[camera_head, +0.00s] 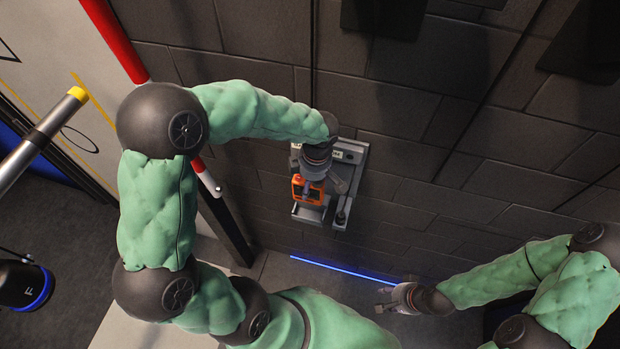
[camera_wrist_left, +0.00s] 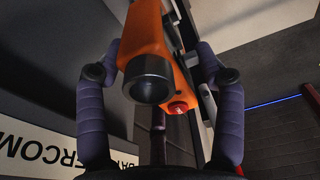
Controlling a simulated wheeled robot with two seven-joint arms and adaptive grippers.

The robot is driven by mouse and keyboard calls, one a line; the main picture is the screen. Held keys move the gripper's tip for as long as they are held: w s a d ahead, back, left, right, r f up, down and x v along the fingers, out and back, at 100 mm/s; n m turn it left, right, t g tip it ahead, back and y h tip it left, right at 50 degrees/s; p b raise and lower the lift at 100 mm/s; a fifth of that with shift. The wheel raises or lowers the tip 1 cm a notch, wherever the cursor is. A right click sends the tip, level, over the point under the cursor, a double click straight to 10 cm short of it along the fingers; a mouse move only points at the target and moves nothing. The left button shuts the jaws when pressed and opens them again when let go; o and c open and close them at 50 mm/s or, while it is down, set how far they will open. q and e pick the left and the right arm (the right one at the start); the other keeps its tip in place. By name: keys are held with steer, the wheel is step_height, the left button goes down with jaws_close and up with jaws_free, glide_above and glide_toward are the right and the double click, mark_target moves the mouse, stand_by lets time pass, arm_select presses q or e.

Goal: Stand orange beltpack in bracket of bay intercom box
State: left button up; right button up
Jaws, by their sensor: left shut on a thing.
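The orange beltpack (camera_head: 308,190) is in my left gripper (camera_head: 314,177), in front of the bay intercom box (camera_head: 352,153) on the wall. In the left wrist view, the beltpack (camera_wrist_left: 148,37) is between the two dark fingers of my left gripper (camera_wrist_left: 159,60), with a black round knob and a red button facing the camera. The grey bracket (camera_head: 310,213) of the box shows just below the beltpack. Whether the beltpack touches the bracket or sits in it, I cannot tell. My right gripper (camera_head: 381,299) is empty, its fingers apart, low and away from the box.
The box's white label (camera_wrist_left: 50,150) fills the lower left of the left wrist view. A blue light strip (camera_head: 343,270) runs along the wall's foot. A red and white post (camera_head: 118,42) stands left of the box. The wall right of the box is clear.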

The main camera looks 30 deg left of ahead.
arm_select(q)
steer(key=shift+w+f, duration=0.1)
steer(key=shift+f, duration=0.25)
steer(key=shift+f+b, duration=0.35)
steer(key=shift+f, duration=0.35)
steer(key=shift+f+b, duration=0.5)
steer(key=shift+f, duration=0.75)
steer(key=shift+d+b, duration=0.1)
steer(key=shift+b, duration=0.35)
steer(key=shift+f+b, duration=0.25)
steer(key=shift+b, duration=0.35)
steer(key=shift+c, duration=0.2)
steer(key=shift+o, duration=0.2)
steer(key=shift+f+b, duration=0.7)
steer(key=shift+b, duration=0.55)
stand_by(0.8)
steer(key=shift+f+b, duration=2)
steer(key=shift+b, duration=0.05)
